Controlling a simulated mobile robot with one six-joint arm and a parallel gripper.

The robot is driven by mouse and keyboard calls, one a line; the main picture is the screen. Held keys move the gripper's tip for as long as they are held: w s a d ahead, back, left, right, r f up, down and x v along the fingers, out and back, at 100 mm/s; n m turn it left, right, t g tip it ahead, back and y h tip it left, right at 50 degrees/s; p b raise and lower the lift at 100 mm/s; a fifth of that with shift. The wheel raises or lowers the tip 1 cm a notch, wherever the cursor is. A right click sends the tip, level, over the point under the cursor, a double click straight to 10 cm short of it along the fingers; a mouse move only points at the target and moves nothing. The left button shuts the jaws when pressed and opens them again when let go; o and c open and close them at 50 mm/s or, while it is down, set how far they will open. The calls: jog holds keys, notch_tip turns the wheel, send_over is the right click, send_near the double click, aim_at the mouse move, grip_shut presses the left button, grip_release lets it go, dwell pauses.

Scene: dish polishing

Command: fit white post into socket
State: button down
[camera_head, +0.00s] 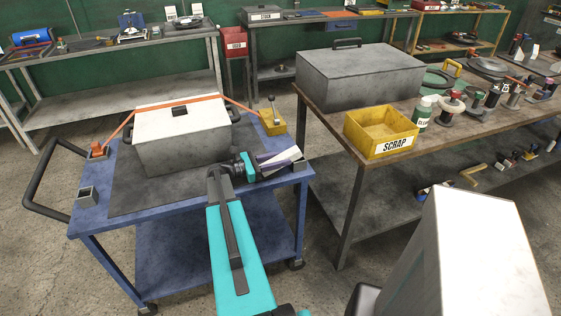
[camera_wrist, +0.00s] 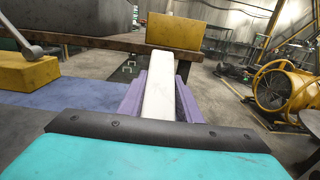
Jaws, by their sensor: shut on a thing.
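My gripper (camera_head: 290,160) is over the right side of the blue cart, its purple fingers shut on the white post (camera_head: 272,156). In the wrist view the white post (camera_wrist: 159,98) lies lengthwise between the purple fingers and sticks out past their tips. The post looks close to level, pointing away from my wrist. A small grey square holder with an open top (camera_head: 87,196), which looks like the socket, stands on the cart's front left corner. My gripper and the post are well to the right of it. The inside of the holder is too small to make out.
A grey box with a white lid (camera_head: 178,112) and orange strap sits on a dark mat on the cart (camera_head: 240,199). A yellow block with a lever (camera_head: 272,122) is behind my gripper. The workbench at right holds a yellow SCRAP bin (camera_head: 363,143). The mat before the box is clear.

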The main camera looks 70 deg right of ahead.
aim_at(281, 158)
jog(key=shift+r+b, duration=0.6)
jog(key=shift+r, duration=0.9)
jog(key=shift+s+a+r, duration=0.15)
jog(key=shift+a+r, duration=0.1)
jog(key=shift+r, duration=0.05)
jog(key=s+a, duration=0.4)
jog(key=a, duration=0.2)
jog(key=s+a+r+p, duration=0.1)
jog(key=s+a, duration=0.3)
jog(key=a, duration=0.3)
jog(key=shift+r, duration=0.25)
